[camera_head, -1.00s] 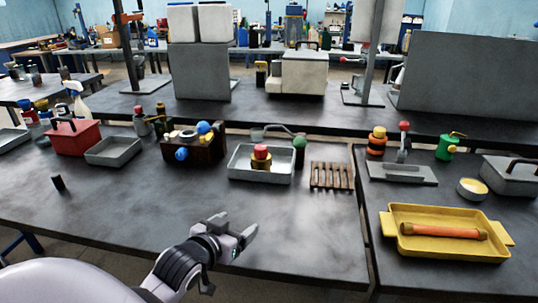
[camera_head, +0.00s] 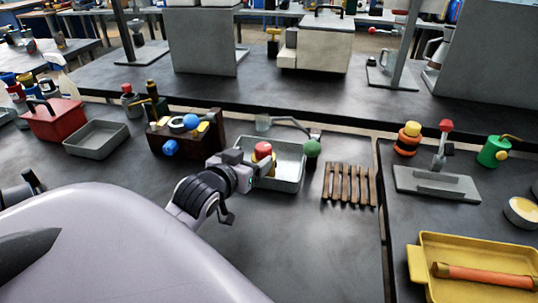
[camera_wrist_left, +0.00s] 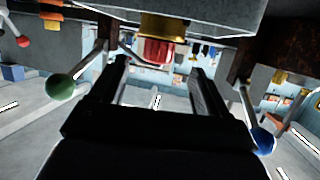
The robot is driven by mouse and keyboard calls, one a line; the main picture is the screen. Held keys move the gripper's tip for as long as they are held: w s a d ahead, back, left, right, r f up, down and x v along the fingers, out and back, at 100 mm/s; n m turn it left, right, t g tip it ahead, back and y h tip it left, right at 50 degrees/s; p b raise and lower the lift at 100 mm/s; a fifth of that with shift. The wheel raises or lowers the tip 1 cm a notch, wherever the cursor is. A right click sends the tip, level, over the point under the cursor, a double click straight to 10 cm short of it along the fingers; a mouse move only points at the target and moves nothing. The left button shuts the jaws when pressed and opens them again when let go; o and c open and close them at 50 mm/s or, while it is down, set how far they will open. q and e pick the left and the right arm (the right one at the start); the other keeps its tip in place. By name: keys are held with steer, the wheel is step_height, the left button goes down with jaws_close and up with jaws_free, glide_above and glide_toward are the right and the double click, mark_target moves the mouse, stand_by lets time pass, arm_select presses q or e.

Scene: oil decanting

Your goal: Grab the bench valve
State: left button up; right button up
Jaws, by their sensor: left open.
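A red-topped brass piece, which I take to be the bench valve (camera_head: 263,150), stands in a grey metal tray (camera_head: 288,180) on the bench. In the left wrist view, which looks upside down, its red knob (camera_wrist_left: 158,50) and brass collar (camera_wrist_left: 163,27) show at the top, ahead of the gap between the fingers. My left gripper (camera_head: 258,166) is open at the tray's near-left side, close to the valve. It partly hides the valve's lower part in the head view. The fingers (camera_wrist_left: 160,70) hold nothing. My right gripper is not in view.
A green-balled lever (camera_head: 312,148) rises at the tray's right, beside a wooden rack (camera_head: 349,185). A brown box with blue and yellow knobs (camera_head: 172,138) stands left of my gripper. Farther left are a grey tray (camera_head: 97,139) and a red box (camera_head: 54,121). The front bench is clear.

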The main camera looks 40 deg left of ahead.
mark_target(260, 152)
arm_select(q)
steer(key=shift+w+a, duration=0.25)
steer(key=shift+w, duration=0.5)
steer(key=shift+x, duration=2.8)
steer(key=shift+d+f, duration=0.1)
steer(key=shift+d, duration=0.05)
jaws_close()
steer(key=shift+p, duration=0.3)
